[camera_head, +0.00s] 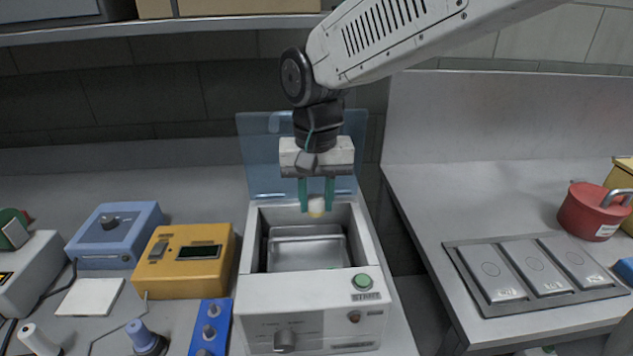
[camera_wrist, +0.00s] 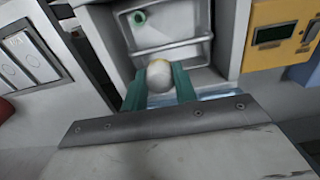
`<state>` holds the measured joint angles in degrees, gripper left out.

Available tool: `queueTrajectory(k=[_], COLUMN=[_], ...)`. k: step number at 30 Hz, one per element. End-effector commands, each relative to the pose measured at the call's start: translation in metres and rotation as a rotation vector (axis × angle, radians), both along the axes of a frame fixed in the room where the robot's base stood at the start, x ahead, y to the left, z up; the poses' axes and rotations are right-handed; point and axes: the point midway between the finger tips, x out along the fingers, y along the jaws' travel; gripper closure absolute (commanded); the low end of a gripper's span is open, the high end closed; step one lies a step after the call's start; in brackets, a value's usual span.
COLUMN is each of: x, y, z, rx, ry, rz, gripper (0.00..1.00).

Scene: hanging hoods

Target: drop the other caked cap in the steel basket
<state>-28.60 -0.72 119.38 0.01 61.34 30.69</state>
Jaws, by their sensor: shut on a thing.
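My gripper (camera_head: 316,196) is shut on a small whitish cap (camera_head: 316,207) with yellowish caking on its lower part. In the wrist view the cap (camera_wrist: 160,80) shows rounded and pale between the two green fingers. The steel basket (camera_head: 306,246) sits inside the open white machine (camera_head: 312,308). My gripper holds the cap above the back part of the machine's opening, higher than the basket. The basket also shows in the wrist view (camera_wrist: 172,46), beyond the cap.
A clear bluish lid (camera_head: 262,155) stands raised behind the opening. A yellow box (camera_head: 185,262) and a blue box (camera_head: 115,236) stand to the left. A panel with several plates (camera_head: 534,266) and a red pot (camera_head: 590,212) are on the right counter.

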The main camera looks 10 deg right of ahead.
Motion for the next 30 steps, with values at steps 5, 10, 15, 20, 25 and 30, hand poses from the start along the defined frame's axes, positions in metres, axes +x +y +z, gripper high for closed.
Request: queueTrajectory(k=[5,10,15,20,25,30], x=[0.000,0.000,0.000,0.000,0.000,0.000], y=[0.000,0.000,0.000,0.000,0.000,0.001], z=[-0.006,-0.006,-0.006,-0.006,-0.001,0.025], rx=[0.000,0.000,0.000,0.000,0.001,0.002], ry=[0.001,0.000,0.000,0.000,-0.002,-0.004], rz=[0.001,0.001,0.001,0.001,0.001,0.001], gripper=[0.93,0.93,0.46,0.46,0.46,0.46])
